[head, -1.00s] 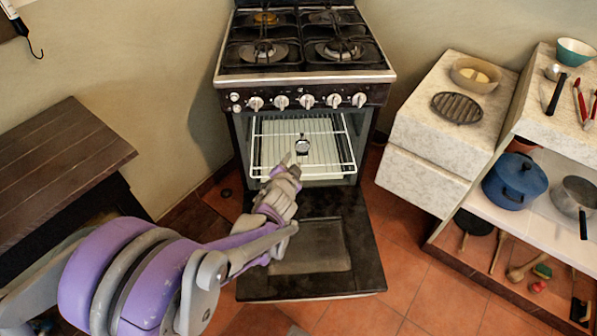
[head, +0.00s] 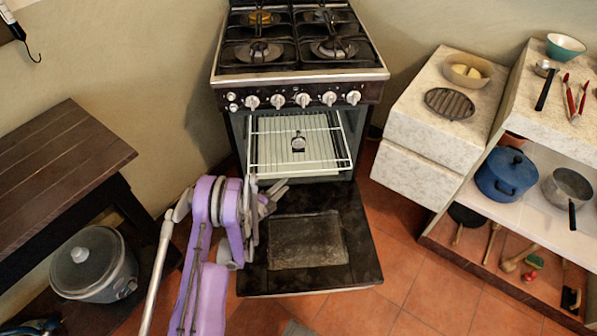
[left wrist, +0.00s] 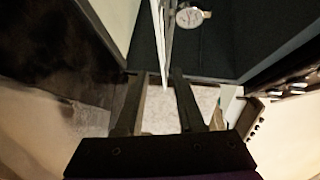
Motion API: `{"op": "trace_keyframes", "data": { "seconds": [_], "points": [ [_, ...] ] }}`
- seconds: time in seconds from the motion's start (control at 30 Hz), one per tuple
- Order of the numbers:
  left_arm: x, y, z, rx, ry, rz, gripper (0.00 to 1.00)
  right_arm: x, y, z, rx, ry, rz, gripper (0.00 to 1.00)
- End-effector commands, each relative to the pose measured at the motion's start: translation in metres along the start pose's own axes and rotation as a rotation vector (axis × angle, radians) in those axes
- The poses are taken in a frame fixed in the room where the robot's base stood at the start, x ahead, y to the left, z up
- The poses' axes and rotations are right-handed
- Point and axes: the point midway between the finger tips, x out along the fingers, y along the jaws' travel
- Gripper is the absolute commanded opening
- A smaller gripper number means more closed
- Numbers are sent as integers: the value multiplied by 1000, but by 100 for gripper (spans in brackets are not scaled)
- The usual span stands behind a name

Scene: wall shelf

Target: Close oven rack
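The oven (head: 298,98) stands at the centre with its door (head: 315,270) folded down flat. The white wire oven rack (head: 300,160) is in the open cavity, with a small round gauge (head: 298,143) on it. Its front edge lies near the opening. My left gripper (head: 277,190) is over the left part of the door, just below the rack's front left corner. In the left wrist view my left gripper (left wrist: 158,75) has its fingers apart; a pale rack bar (left wrist: 162,45) lines up with the gap, and contact cannot be told. My right gripper is out of view.
A dark wooden table (head: 60,170) stands at left, with a slow cooker (head: 95,262) beneath. Marble drawers (head: 420,170) and a shelf with a blue pot (head: 508,175) stand at right. Tiled floor is clear right of the door.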

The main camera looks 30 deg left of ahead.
Motion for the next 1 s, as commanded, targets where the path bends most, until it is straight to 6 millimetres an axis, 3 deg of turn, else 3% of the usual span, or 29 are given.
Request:
{"op": "trace_keyframes", "data": {
  "seconds": [0.5, 0.7, 0.97, 1.0],
  "points": [
    [88, 0, -1, -2, 0, -1, 38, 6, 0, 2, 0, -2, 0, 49],
    [102, -1, 0, -2, -2, -1, 38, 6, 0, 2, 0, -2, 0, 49],
    [103, -1, 0, -3, -2, -2, 38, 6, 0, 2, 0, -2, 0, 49],
    [103, -1, 0, -3, -2, -2, 34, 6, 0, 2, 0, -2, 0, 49]
  ]
}}
